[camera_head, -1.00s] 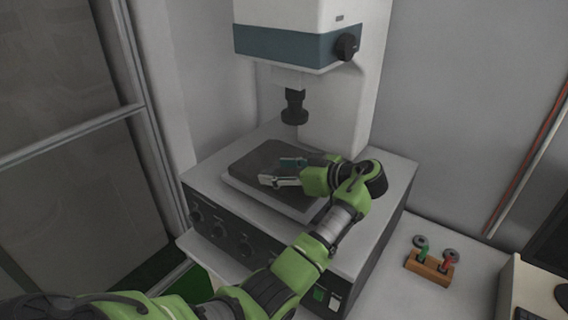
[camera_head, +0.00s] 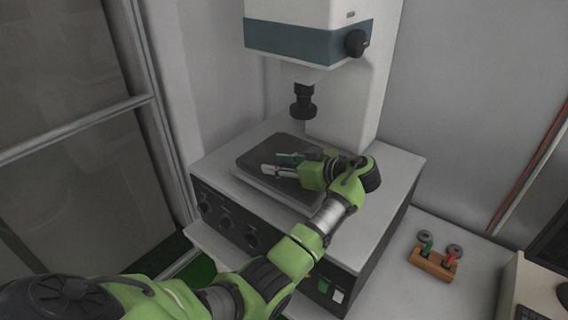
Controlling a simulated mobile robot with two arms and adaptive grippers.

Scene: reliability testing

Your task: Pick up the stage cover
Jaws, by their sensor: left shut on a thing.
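The stage cover (camera_head: 262,155) is a flat dark plate over the pale square stage under the instrument's lens. My left gripper (camera_head: 278,164) reaches in from the front right of the stage, above the plate. It is shut on the stage cover; its two fingers, one pale and one teal, lie close over the dark surface. The gripper and wrist hide the right part of the plate. I cannot tell whether the cover is lifted clear of the stage. My right gripper is not in view.
The black lens (camera_head: 303,103) hangs just behind and above the stage from the white and blue instrument head (camera_head: 308,42). Knobs line the base front. A wooden block (camera_head: 433,264) with red and green pieces stands on the bench at the right.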

